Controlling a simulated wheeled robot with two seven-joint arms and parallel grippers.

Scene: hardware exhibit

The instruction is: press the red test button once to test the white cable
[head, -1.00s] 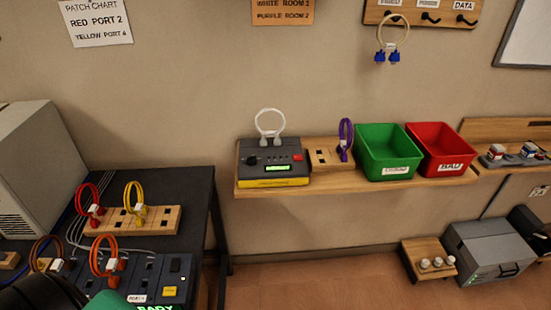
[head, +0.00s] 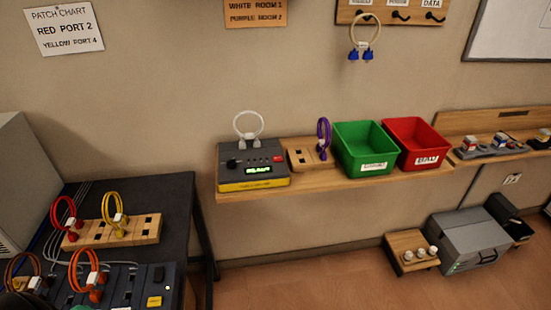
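The cable tester (head: 253,168), a dark grey box with a yellow front strip, stands at the left end of the wooden wall shelf. The white cable (head: 249,125) is a loop standing upright on top of it, its two plugs at the tester's top face. The red test button (head: 277,158) is small and sits at the right of the tester's top. A lit green display (head: 258,169) shows text too small to read. A dark knob (head: 233,162) is at the left.
On the shelf (head: 310,182), right of the tester, are a wooden block (head: 301,160) with a purple cable (head: 323,138), a green bin (head: 365,148) and a red bin (head: 416,145). A black table (head: 178,205) with cables stands at left.

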